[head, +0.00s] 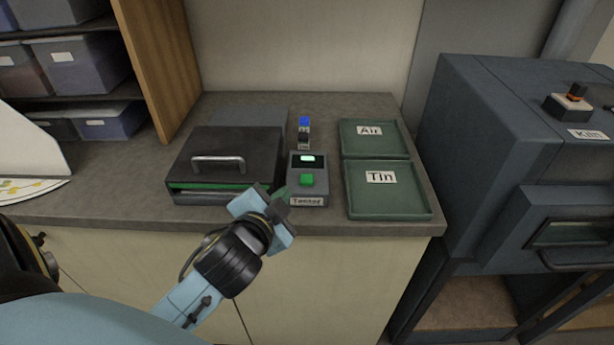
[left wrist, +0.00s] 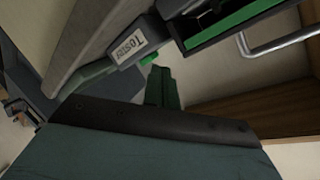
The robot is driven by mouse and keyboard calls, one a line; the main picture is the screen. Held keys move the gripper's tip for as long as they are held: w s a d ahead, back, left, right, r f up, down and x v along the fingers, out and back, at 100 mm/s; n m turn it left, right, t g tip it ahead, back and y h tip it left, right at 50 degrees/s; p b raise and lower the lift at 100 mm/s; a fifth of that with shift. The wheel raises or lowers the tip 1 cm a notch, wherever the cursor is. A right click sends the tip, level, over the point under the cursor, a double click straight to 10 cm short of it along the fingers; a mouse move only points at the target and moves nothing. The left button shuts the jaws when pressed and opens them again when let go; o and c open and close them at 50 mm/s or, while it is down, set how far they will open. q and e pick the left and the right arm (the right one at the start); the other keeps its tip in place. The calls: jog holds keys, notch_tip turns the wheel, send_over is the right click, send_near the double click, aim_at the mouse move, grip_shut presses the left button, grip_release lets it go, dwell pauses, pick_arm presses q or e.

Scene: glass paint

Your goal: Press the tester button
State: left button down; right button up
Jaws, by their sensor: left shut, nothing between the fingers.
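The tester (head: 308,190) is a small grey box on the counter with a green button (head: 307,180) on its top, a lit pale green window (head: 307,158) above the button, and a front label. My left gripper (head: 284,197) is shut and empty, just left of the tester's front, close to the button. In the left wrist view its dark green fingers (left wrist: 162,88) point toward the tester (left wrist: 130,45), whose label shows; a bit of the green button (left wrist: 148,58) shows just beyond the fingertips. I cannot tell whether the gripper touches the tester. My right gripper is not in view.
A dark box with a metal handle (head: 218,160) stands left of the tester. Green trays labelled Air (head: 371,130) and Tin (head: 380,178) lie to its right. A small blue-topped item (head: 304,121) stands behind it. A dark kiln (head: 480,150) stands at the right.

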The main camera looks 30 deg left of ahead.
pick_arm(q)
jog(key=w+d+r+m+t+h, duration=0.2)
jog(key=r+m+t, duration=0.25)
jog(key=r, duration=0.25)
jog(key=w+d+r+m+t+h, duration=0.1)
jog(key=w+r+m+t+h, duration=0.15)
jog(key=r+m, duration=0.4)
jog(key=s+d+r+m+g+h, duration=0.1)
jog(key=d+r+m+g+h, duration=0.3)
jog(key=m+h, duration=0.6)
jog(key=d+r+m+g+h, duration=0.25)
jog(key=d+m+h, duration=0.35)
jog(key=m, duration=0.7)
notch_tip(320, 180, down, 7)
jog(key=w+a+m+g+y, duration=0.2)
jog(key=m+g+y, duration=0.35)
jog(key=m, duration=0.25)
jog(key=w+a+f+m+y, duration=0.1)
jog(key=w+a+f+y, duration=0.1)
jog(key=a+y, duration=0.5)
jog(key=w+a, duration=0.1)
jog(key=a, duration=0.3)
jog(key=shift+a+g+y, duration=0.3)
jog(key=shift+a+y, duration=0.1)
jog(key=shift+f, duration=0.15)
